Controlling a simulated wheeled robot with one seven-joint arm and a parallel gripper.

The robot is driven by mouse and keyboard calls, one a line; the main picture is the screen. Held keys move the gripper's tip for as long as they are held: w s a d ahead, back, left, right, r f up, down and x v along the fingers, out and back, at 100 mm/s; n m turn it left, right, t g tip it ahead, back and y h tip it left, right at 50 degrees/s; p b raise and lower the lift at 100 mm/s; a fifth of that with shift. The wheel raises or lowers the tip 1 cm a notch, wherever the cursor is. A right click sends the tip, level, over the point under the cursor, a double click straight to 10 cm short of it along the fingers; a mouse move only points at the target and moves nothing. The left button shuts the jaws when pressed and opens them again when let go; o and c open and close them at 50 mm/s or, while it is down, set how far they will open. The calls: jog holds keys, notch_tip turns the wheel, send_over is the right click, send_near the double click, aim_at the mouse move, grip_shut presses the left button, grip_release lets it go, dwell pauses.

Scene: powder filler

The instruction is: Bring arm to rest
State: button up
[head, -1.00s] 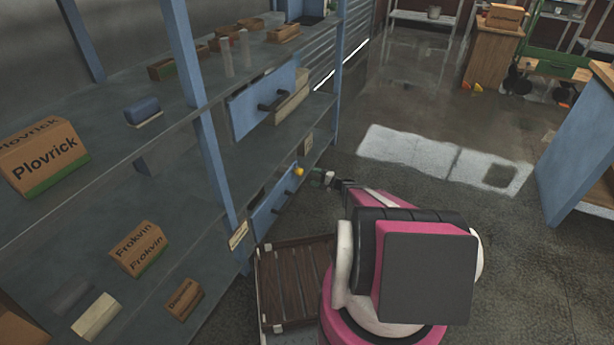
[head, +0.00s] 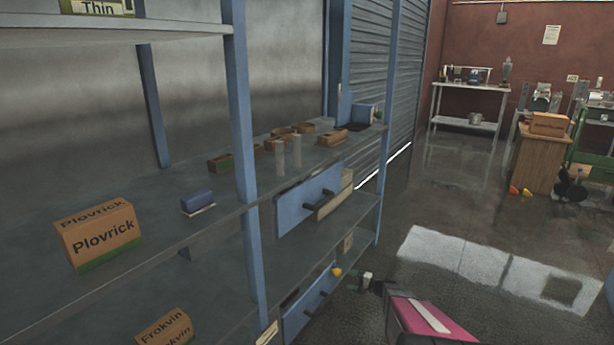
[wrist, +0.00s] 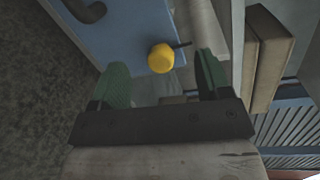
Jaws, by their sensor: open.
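My gripper (wrist: 162,88) is open in the wrist view, with two green fingers apart. Nothing is held between them. A yellow knob (wrist: 160,58) on the blue drawer front shows just beyond and between the fingers; I cannot tell how far off it is. In the head view my gripper (head: 366,281) is small and dark, near the yellow knob (head: 336,271) on the lower shelf. My pink arm link reaches in from the bottom of the head view.
The blue-posted shelving (head: 248,150) stands at left with a Plovrick box (head: 100,235), a blue block (head: 197,201) and a blue drawer (head: 306,202). A lower blue drawer (head: 308,306) is close to my gripper. Open floor (head: 430,215) lies to the right; a wooden cabinet (head: 537,160) stands farther back.

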jog(key=s+a+r+n+g+h, duration=0.25)
jog(key=s+a+r+g, duration=0.25)
jog(key=s+a+r, duration=0.3)
jog(key=s+d+r+n+g+h, duration=0.2)
jog(key=s+r+n+h, duration=0.3)
jog(key=s+r+h, duration=0.7)
jog(key=s+r+g, duration=0.1)
jog(key=s+r, duration=0.4)
jog(key=s, duration=0.3)
jog(key=shift+s+d+r+n, duration=0.3)
jog(key=shift+d+r+n, duration=0.05)
